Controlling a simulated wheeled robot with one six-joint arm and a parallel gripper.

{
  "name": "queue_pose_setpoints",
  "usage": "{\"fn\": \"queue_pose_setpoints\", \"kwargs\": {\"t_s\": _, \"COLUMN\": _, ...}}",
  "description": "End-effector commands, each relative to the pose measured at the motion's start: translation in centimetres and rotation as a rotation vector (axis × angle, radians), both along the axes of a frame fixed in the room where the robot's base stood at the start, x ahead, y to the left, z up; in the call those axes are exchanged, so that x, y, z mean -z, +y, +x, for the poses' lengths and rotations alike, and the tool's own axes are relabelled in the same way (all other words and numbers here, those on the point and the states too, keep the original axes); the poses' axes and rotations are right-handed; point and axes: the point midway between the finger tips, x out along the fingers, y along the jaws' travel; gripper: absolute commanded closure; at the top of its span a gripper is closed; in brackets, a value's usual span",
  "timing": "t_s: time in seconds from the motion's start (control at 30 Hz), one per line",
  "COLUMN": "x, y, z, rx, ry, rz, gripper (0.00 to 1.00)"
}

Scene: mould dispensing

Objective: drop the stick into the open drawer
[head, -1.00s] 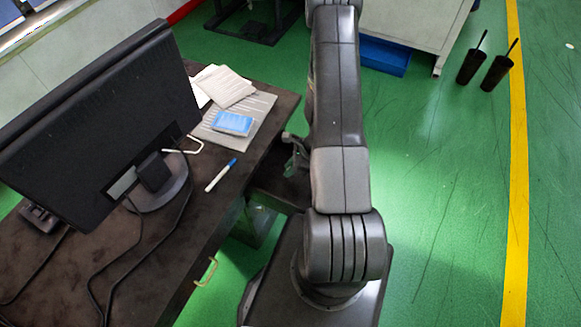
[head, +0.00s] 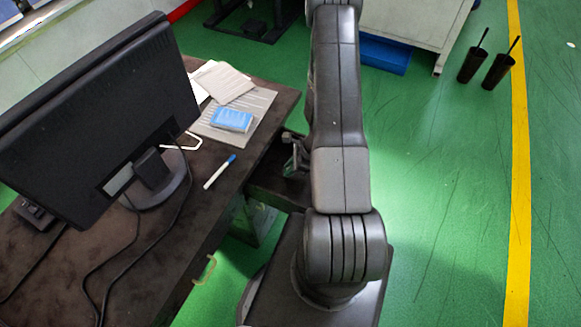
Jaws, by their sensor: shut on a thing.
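The open drawer (head: 272,186) juts out from the right side of the dark desk, and its far part is hidden behind my arm. My gripper (head: 292,158) shows only in part at the left edge of my arm, over or close to the drawer. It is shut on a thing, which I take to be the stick. The stick itself is too small or hidden to make out, and I cannot tell its height above the drawer.
The desk (head: 150,240) holds a monitor (head: 95,115), a white pen with a blue cap (head: 219,172), a blue box (head: 232,119), papers (head: 222,82) and cables. Two black bins (head: 498,72) stand by a yellow floor line. The green floor at right is clear.

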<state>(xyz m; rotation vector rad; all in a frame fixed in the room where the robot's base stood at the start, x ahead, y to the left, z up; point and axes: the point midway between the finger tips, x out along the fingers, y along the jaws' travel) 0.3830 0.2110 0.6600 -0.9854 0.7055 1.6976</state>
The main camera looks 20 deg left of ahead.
Motion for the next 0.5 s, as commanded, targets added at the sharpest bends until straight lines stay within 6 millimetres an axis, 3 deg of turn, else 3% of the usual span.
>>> {"fn": "queue_pose_setpoints", "kwargs": {"t_s": 0.23, "x": 0.89, "y": 0.0, "z": -0.01, "rx": 0.0, "ry": 0.0, "rz": 0.0, "gripper": 1.0}}
{"fn": "queue_pose_setpoints", "kwargs": {"t_s": 0.27, "x": 0.7, "y": 0.01, "z": 0.0, "rx": 0.0, "ry": 0.0, "rz": 0.0, "gripper": 0.73}}
{"fn": "queue_pose_setpoints", "kwargs": {"t_s": 0.37, "x": 0.66, "y": 0.0, "z": 0.0, "rx": 0.0, "ry": 0.0, "rz": 0.0, "gripper": 0.54}}
{"fn": "queue_pose_setpoints", "kwargs": {"t_s": 0.5, "x": 0.66, "y": 0.0, "z": 0.0, "rx": 0.0, "ry": 0.0, "rz": 0.0, "gripper": 0.54}}
